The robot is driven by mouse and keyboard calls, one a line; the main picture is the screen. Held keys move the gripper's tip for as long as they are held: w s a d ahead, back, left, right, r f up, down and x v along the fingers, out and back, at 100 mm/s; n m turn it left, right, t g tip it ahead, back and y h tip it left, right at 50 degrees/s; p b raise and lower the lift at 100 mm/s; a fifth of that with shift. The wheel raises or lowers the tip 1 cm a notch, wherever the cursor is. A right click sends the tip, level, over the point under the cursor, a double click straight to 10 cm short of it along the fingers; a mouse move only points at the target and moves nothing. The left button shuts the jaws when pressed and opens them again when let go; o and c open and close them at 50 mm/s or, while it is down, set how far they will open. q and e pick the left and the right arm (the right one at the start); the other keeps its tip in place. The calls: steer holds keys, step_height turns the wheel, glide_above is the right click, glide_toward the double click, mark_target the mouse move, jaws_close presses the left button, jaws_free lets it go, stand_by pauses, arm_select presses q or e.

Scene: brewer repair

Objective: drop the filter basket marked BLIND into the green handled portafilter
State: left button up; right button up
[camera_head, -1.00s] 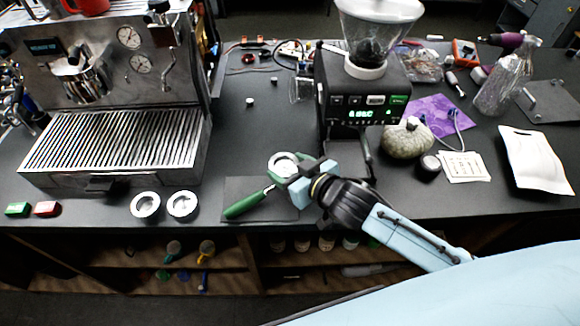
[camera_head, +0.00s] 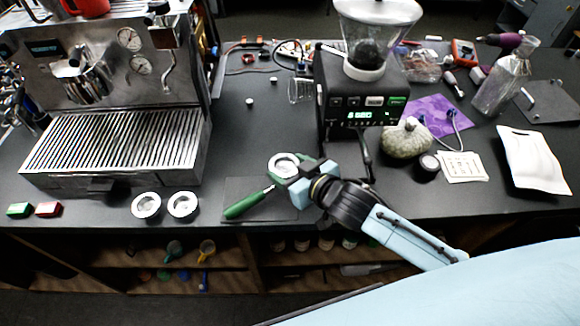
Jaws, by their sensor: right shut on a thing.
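The green handled portafilter (camera_head: 247,204) lies on a dark mat, its handle pointing to the lower left. A round metal ring with a pale rim (camera_head: 284,165) is at its head end; I cannot tell whether this is the portafilter's own head or a basket over it. My right gripper (camera_head: 296,172) is shut at the right side of that ring; what it holds is partly hidden by the fingers. Two round filter baskets, a left one (camera_head: 146,206) and a right one (camera_head: 183,205), stand near the counter's front edge. No BLIND mark is readable. My left gripper is not in view.
The espresso machine (camera_head: 110,150) with its drip grate fills the left. A grinder (camera_head: 363,105) stands right behind my gripper. A green block (camera_head: 19,210) and a red block (camera_head: 48,209) lie at the front left. A dark mat (camera_head: 240,187) lies under the portafilter.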

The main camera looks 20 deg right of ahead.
steer(key=shift+p, duration=0.6)
stand_by(0.8)
steer(key=shift+f+b, duration=0.9)
steer(key=shift+f, duration=0.8)
stand_by(1.9)
steer(key=o, duration=1.3)
step_height(320, 180, up, 5)
steer(key=p, duration=0.5)
steer(key=shift+r+p, duration=1)
steer(key=shift+p, duration=0.05)
